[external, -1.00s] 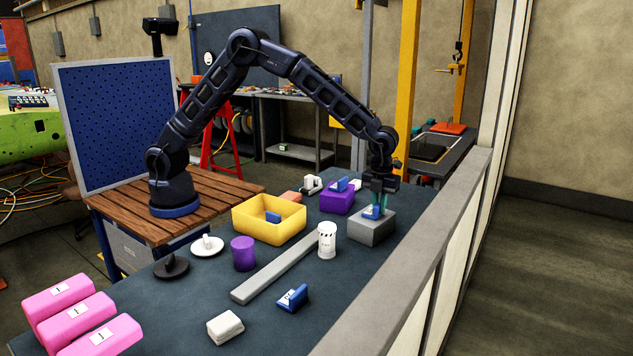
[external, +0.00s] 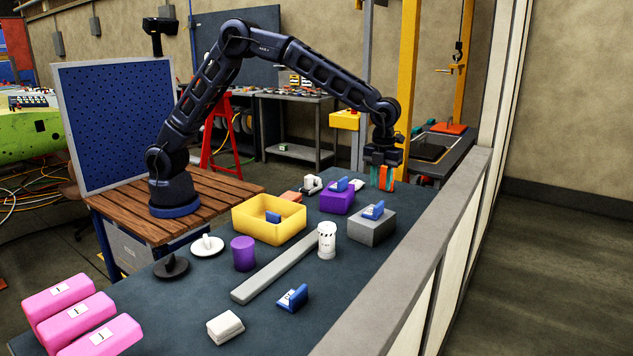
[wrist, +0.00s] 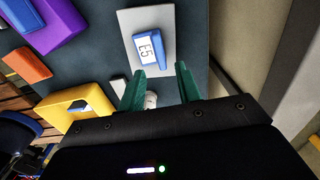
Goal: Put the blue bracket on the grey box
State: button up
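A blue bracket (external: 373,210) rests on top of the grey box (external: 371,231) at the right of the table. In the wrist view the bracket (wrist: 152,47) shows a white "E5" label and lies on the light grey box top (wrist: 150,18). My gripper (external: 382,178) is above and behind the box in the external view, clear of the bracket. Its two green fingers are spread apart with nothing between them in the wrist view (wrist: 160,85).
Other blue brackets sit on the purple box (external: 335,202), in the yellow bin (external: 262,234) and on the table (external: 293,298). A white cylinder (external: 327,241) stands left of the grey box. A low wall (external: 415,262) runs along the right edge.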

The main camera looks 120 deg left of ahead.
jog(key=s+d+r+n, duration=0.2)
jog(key=s+d+r, duration=0.25)
jog(key=r, duration=0.25)
jog(key=s+d+r+n, duration=0.2)
jog(key=s+d+r, duration=0.25)
jog(key=r, duration=0.25)
jog(key=s+d+r+n+t, duration=0.1)
jog(key=s+d+r+n, duration=0.2)
jog(key=s, duration=0.5)
jog(key=s+d+r+n+t, duration=0.1)
jog(key=s+d+r, duration=0.3)
jog(key=s, duration=0.3)
jog(key=s+d+f+n+t, duration=0.1)
jog(key=s+d+n, duration=0.1)
jog(key=s, duration=0.7)
jog(key=s+d+f+n, duration=0.2)
jog(key=s+n, duration=0.2)
jog(key=s, duration=0.6)
jog(key=s+d+f+n+t, duration=0.1)
jog(key=s+d+n, duration=0.2)
jog(key=s, duration=0.7)
jog(key=shift+f+n+t, duration=0.2)
jog(key=shift+n+t, duration=0.1)
jog(key=shift+n, duration=0.2)
